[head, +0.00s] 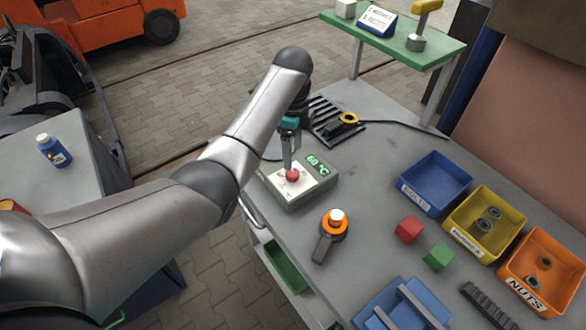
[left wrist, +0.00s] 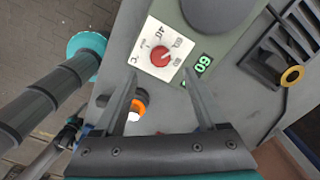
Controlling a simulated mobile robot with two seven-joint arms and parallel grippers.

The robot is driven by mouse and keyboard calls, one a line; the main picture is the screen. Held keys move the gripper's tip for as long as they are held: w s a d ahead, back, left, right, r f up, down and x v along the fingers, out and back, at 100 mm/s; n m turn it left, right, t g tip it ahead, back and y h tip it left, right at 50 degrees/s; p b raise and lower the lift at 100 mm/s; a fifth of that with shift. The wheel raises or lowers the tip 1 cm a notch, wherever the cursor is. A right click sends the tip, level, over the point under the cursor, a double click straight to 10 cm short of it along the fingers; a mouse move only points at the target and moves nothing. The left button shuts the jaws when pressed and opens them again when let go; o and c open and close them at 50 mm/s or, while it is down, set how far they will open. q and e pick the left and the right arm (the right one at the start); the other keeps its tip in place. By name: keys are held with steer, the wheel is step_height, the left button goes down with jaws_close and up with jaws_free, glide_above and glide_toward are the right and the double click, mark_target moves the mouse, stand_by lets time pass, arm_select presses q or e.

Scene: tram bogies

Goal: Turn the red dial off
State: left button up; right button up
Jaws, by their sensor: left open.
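The red dial (head: 292,175) sits on the white scale plate of a grey-green heater box (head: 318,190) near the bench's left edge. The box's green display (head: 318,162) reads 60 °C. In the left wrist view the red dial (left wrist: 161,56) lies just beyond and between my fingertips, with scale numbers around it. My left gripper (head: 289,152) points down over the dial. In the left wrist view its two fingers (left wrist: 160,76) stand wide apart with nothing between them. I cannot tell whether a fingertip touches the dial. My right gripper is not in view.
A dark round plate (left wrist: 214,10) is on the box beside the dial. A black rack with a yellow ring (head: 348,119) stands behind. An orange-and-grey tool (head: 333,224) lies in front. Red (head: 409,229) and green (head: 437,257) blocks and blue, yellow and orange bins are right.

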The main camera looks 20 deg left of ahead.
mark_target(293, 172)
arm_select(q)
step_height(293, 172, down, 7)
steer(key=shift+f+b, duration=0.1)
steer(key=shift+b, duration=0.4)
jaws_close()
stand_by(0.4)
